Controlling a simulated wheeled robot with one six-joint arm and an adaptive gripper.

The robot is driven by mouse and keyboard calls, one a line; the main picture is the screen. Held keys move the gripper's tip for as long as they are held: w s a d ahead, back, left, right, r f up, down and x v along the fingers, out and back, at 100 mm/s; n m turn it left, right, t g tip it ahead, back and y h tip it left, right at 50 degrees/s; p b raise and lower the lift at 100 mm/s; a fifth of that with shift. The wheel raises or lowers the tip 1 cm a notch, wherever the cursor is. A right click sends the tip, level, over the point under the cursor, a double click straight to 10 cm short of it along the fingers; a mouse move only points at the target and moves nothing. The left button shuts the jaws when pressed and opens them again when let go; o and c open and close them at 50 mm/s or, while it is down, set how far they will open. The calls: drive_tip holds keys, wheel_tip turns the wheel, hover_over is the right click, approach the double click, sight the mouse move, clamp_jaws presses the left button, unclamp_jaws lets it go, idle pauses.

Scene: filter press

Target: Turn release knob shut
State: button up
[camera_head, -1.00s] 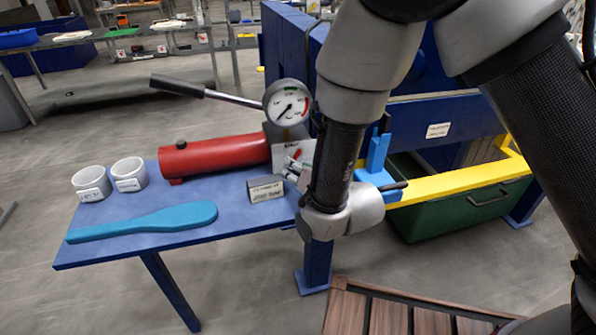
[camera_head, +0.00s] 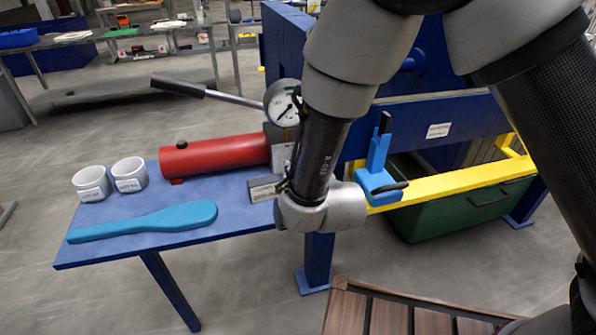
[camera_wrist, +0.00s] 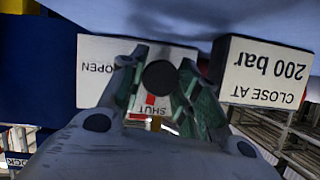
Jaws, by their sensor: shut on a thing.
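The dark round release knob (camera_wrist: 160,78) sits between the two green-grey fingers of my gripper (camera_wrist: 160,85) in the wrist view, and the fingers are shut on it. Behind it is a white label plate (camera_wrist: 97,66) reading OPEN and SHUT, upside down in this view. A red mark (camera_wrist: 150,101) shows just beside the knob, near the word SHUT. In the head view my forearm and wrist hide the knob and most of the gripper. The plate's edge (camera_head: 281,157) shows by the end of the red pump cylinder (camera_head: 215,156).
A block sign (camera_wrist: 265,72) reading CLOSE AT 200 bar stands close beside my gripper. A pressure gauge (camera_head: 281,100) and long pump handle (camera_head: 205,92) are above.

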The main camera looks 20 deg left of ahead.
drive_tip(key=shift+n+h, duration=0.3)
drive_tip(key=shift+n, duration=0.2)
drive_tip(key=o, duration=0.7)
drive_tip(key=shift+o, duration=0.2)
